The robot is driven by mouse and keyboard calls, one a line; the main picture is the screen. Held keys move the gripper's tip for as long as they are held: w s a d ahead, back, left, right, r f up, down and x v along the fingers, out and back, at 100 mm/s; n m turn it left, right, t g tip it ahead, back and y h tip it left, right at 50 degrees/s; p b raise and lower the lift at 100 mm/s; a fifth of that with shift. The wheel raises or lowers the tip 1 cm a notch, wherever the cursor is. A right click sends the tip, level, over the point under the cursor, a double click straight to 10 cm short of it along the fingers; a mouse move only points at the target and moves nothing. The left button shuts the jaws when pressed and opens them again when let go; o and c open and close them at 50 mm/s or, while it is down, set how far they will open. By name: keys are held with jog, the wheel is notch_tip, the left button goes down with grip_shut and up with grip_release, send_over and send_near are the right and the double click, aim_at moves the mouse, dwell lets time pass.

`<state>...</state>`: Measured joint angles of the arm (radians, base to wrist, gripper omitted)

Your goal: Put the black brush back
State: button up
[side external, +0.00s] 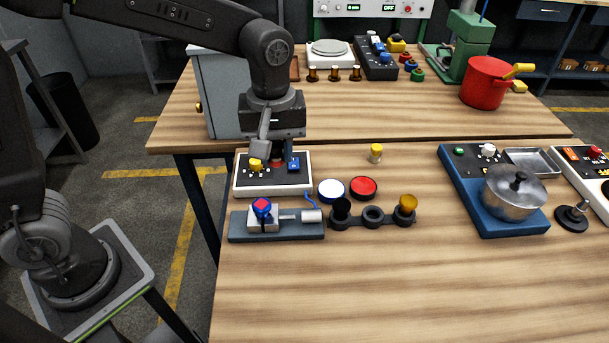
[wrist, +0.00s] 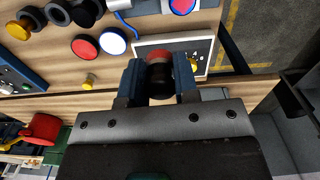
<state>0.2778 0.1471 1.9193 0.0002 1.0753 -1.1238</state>
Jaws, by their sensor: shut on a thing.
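My gripper (side external: 277,150) points down over the white-framed control panel at the left of the near table. In the wrist view its jaws (wrist: 159,82) are shut on a short black round thing (wrist: 159,80), likely the black brush, with a red part at its far end. Fingers hide much of it, and I cannot tell whether it touches the panel. A dark holder with three round places (side external: 373,216) stands to the right. Its left place has a black piece (side external: 340,207), its middle looks empty, and its right has a yellow-topped piece (side external: 407,203).
The control panel (side external: 240,187) has a yellow knob and a blue switch. A blue-grey fixture (side external: 275,232) lies in front of it. A white-and-blue disc (side external: 331,189) and a red disc (side external: 363,187) lie between panel and holder. A small yellow piece (side external: 376,153) stands behind them. The front tabletop is clear.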

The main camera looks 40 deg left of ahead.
jog(key=w+a+f+n, duration=0.4)
jog(key=w+a+n, duration=0.4)
jog(key=w+a, duration=0.55)
send_over(334, 169)
notch_tip(334, 169, down, 7)
jog(key=shift+f, duration=2)
jog(key=shift+f, duration=0.1)
jog(key=o, duration=0.9)
